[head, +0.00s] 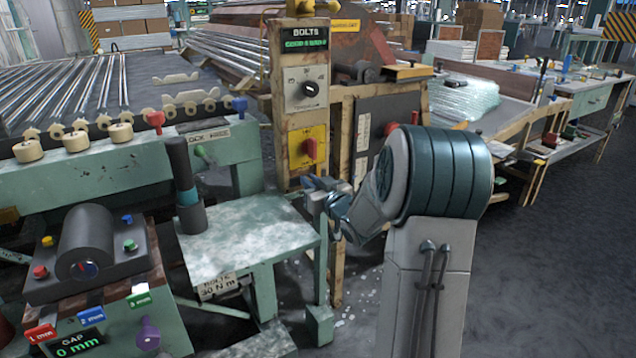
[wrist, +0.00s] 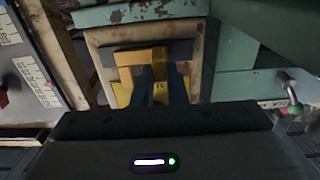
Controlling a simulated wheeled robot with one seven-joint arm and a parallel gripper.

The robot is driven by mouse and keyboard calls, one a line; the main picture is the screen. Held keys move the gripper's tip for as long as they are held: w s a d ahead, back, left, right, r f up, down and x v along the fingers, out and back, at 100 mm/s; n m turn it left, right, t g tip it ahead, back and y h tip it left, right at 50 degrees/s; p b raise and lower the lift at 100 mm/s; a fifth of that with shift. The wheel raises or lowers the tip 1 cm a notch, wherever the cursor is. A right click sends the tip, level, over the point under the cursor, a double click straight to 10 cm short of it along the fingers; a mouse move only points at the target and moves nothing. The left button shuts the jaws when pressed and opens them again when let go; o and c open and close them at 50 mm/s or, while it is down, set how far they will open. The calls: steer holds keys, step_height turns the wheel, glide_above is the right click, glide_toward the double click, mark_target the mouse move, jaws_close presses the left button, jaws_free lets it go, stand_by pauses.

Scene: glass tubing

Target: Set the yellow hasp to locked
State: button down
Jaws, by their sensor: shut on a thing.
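The yellow hasp (wrist: 130,58) shows in the wrist view as a flat bar against a dark plate on a worn, cream-edged cabinet. More yellow shows below it on both sides of my fingers. My gripper (wrist: 161,76) reaches up to it with its two dark blue fingers close together, shut on the hasp. The fingers cover part of it, so its exact angle is hard to tell. In the head view my gripper (head: 312,184) is at the lower front of the control post; the hasp cannot be made out there.
Above my gripper, the post carries a yellow panel with a red knob (head: 310,149) and a dial (head: 310,89). A green bench (head: 245,240) with a dark upright cylinder (head: 184,185) stands to the left. A green-handled lever (wrist: 292,95) shows at right in the wrist view.

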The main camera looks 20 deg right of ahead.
steer(key=shift+d, duration=0.2)
steer(key=c, duration=1.4)
jaws_free()
steer(key=shift+d, duration=0.15)
steer(key=shift+c, duration=0.2)
steer(key=s+d+p, duration=0.1)
steer(key=s+p, duration=0.1)
steer(key=s, duration=1.1)
steer(key=shift+s+d+p, duration=0.15)
steer(key=shift+s+p, duration=0.2)
steer(key=shift+p, duration=0.05)
steer(key=shift+r, duration=0.1)
